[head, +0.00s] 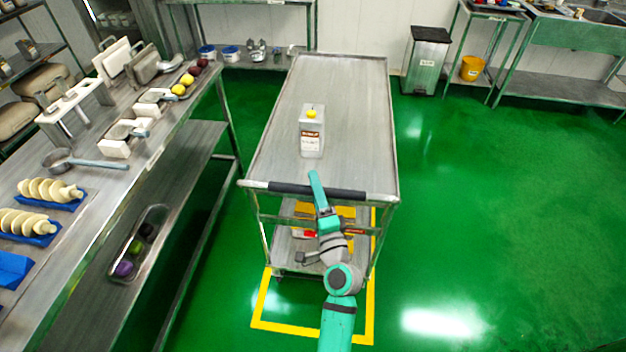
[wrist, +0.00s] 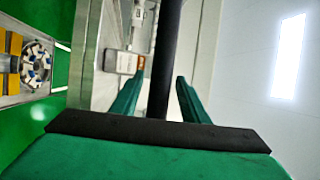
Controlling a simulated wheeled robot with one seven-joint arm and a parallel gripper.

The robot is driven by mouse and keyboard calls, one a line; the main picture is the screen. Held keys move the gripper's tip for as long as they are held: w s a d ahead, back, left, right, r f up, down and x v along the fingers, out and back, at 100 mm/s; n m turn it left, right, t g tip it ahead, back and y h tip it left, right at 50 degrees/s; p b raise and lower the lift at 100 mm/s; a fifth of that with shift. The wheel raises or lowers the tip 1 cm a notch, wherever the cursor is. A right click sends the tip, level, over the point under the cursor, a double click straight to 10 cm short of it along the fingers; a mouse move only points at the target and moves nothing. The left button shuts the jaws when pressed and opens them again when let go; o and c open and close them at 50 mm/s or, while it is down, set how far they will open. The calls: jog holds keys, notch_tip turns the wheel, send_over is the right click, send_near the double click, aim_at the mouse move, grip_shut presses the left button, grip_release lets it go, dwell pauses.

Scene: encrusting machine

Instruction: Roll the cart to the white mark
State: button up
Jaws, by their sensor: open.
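The metal cart (head: 350,100) stands in the middle of the head view, with its black-gripped handle (head: 285,188) facing me. Its front legs are inside a yellow outline (head: 290,327) on the green floor. In the wrist view my gripper (wrist: 160,78) is open, with one green finger on each side of the black handle bar (wrist: 168,45). The bar runs between the fingers, and a gap shows on both sides. I see no white mark on the floor in either view.
A white bottle with a yellow cap (head: 312,140) stands on the cart top. A long metal table (head: 205,112) with food and tools runs along the left. A bin (head: 425,60) and a yellow bucket (head: 471,68) stand at the back. The green floor (head: 500,200) is clear at right.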

jog(key=shift+x, duration=1.2)
jog(key=shift+c, duration=0.6)
grip_shut()
